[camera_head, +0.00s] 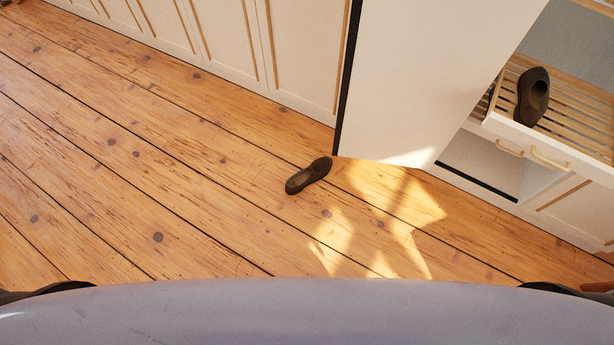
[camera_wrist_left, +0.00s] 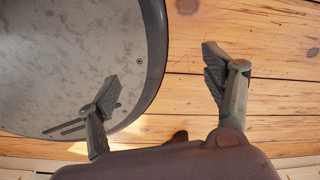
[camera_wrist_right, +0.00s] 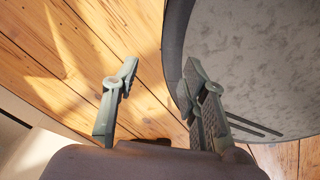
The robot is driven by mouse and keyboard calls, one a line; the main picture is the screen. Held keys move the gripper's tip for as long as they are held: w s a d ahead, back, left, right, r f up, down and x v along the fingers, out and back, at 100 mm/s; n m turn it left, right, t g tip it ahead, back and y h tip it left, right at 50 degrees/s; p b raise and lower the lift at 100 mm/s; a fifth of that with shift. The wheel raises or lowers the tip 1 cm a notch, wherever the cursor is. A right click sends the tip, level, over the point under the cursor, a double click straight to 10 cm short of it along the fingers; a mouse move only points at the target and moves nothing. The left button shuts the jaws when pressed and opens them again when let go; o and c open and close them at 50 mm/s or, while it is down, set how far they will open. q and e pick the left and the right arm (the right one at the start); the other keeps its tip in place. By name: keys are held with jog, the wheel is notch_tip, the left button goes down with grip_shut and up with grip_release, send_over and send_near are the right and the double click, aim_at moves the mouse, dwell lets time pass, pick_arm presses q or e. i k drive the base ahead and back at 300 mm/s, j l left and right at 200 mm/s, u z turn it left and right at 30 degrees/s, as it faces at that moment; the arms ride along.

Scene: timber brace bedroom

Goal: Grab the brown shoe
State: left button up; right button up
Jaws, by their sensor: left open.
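A dark brown shoe (camera_head: 308,175) lies on the plank floor near the foot of the open white door. A second, similar brown shoe (camera_head: 533,95) rests on the slatted pull-out drawer at the right. My left gripper (camera_wrist_left: 162,76) is open and empty, its fingers apart above the floor beside my base. A small dark brown shape (camera_wrist_left: 179,137) shows beyond it, mostly hidden by the gripper body. My right gripper (camera_wrist_right: 160,72) is also open and empty. Neither gripper's fingers show in the head view, and both are apart from the shoes.
The open white door (camera_head: 425,75) stands just behind the floor shoe. The slatted drawer (camera_head: 500,128) juts out of the cabinet at the right. White panelled cabinet fronts (camera_head: 225,45) line the back. The wooden floor (camera_head: 120,170) is clear at left and in front.

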aim_at(320, 168)
jog(key=j+z, duration=0.1)
jog(key=z, duration=0.45)
jog(key=i+j+z, duration=0.15)
jog(key=j+z, duration=0.2)
jog(key=j, duration=0.15)
jog(key=i+j+z, duration=0.1)
jog(key=j+z, duration=0.2)
jog(key=j, duration=0.25)
jog(key=j+z, duration=0.35)
jog(key=j, duration=0.2)
jog(key=i, duration=0.05)
